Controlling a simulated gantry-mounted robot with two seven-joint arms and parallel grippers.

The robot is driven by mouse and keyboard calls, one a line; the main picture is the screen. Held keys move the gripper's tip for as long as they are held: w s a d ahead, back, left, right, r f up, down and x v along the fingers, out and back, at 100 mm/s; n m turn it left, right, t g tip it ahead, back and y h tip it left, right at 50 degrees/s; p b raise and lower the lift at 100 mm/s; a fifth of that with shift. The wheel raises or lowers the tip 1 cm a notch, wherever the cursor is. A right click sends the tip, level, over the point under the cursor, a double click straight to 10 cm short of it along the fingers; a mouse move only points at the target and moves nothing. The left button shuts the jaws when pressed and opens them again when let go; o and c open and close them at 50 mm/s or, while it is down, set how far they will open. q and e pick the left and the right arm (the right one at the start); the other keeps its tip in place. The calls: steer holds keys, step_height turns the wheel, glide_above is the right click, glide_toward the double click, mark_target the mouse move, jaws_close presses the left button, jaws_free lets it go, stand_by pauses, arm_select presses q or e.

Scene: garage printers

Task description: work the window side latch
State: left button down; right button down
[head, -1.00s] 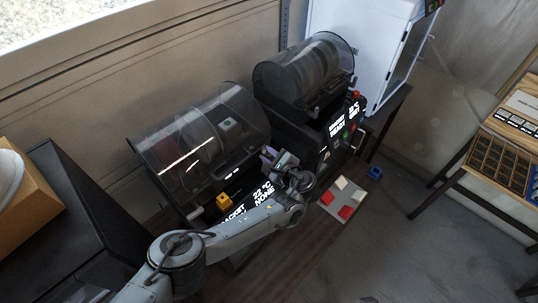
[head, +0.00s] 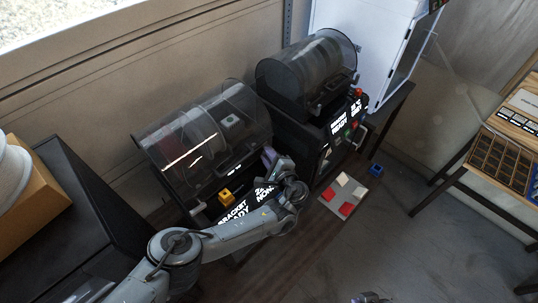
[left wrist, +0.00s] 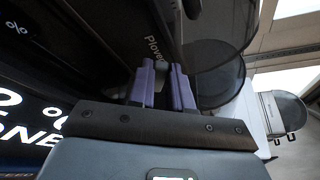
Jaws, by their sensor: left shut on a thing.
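The near printer (head: 175,150) has a clear, curved lid, which looks closed, and a lit front display (head: 236,212). My left gripper (head: 270,156) is at the right end of this printer's front, by the lid edge. In the left wrist view its purple fingers (left wrist: 165,88) are close together around a small grey piece (left wrist: 162,66), which looks like the latch. The gripper hides most of it, so I cannot tell its position. A bit of what looks like my right gripper (head: 370,298) shows at the bottom edge, too cropped to read.
A second printer (head: 310,75) with a dark lid stands behind to the right. Open floor lies front right.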

arm_select(q)
steer(key=c, duration=1)
jaws_free()
steer(key=shift+c, duration=0.2)
